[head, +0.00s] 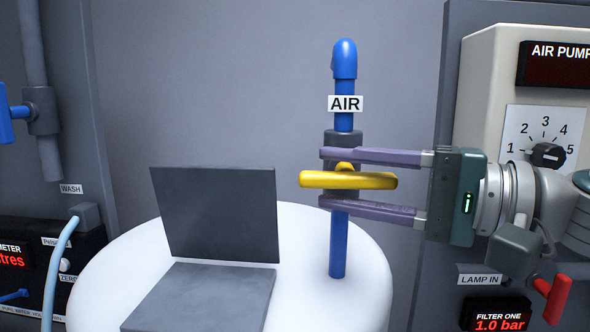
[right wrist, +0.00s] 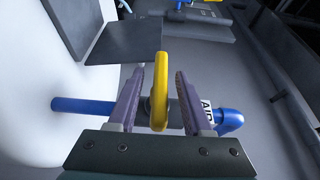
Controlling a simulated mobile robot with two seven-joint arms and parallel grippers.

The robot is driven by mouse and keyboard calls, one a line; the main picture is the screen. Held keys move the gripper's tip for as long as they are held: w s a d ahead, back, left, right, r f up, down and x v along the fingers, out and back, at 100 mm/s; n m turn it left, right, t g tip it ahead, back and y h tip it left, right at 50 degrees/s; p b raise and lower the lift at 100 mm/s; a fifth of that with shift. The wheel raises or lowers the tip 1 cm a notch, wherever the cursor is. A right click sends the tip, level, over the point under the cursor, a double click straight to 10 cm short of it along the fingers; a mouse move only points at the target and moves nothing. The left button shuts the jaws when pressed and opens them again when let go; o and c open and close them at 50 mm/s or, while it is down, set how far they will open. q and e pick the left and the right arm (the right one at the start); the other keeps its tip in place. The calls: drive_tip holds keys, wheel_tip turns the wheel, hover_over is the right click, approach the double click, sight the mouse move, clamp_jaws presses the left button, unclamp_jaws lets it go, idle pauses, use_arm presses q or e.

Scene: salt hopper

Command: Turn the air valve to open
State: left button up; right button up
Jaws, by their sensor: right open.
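The air valve has a yellow handle (head: 348,180) on a grey body (head: 342,140), set in a vertical blue pipe (head: 337,250) with an AIR label (head: 345,103). In the head view the handle lies level across the pipe. My right gripper (head: 325,176) comes in from the right, open, with one purple finger above the handle and one below. In the right wrist view the yellow handle (right wrist: 160,92) stands between the two fingers (right wrist: 155,98), with a visible gap on each side. My left gripper is not in view.
Behind the valve stands a white round vessel (head: 110,290) with a dark open hatch lid (head: 215,215). An AIR PUMP panel (head: 485,75) with a dial is at the right, above a red lever (head: 555,298). A WASH panel (head: 50,240) and blue hose (head: 58,270) are at the left.

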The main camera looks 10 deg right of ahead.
drive_tip(key=shift+c, duration=0.2)
clamp_jaws()
idle(0.3)
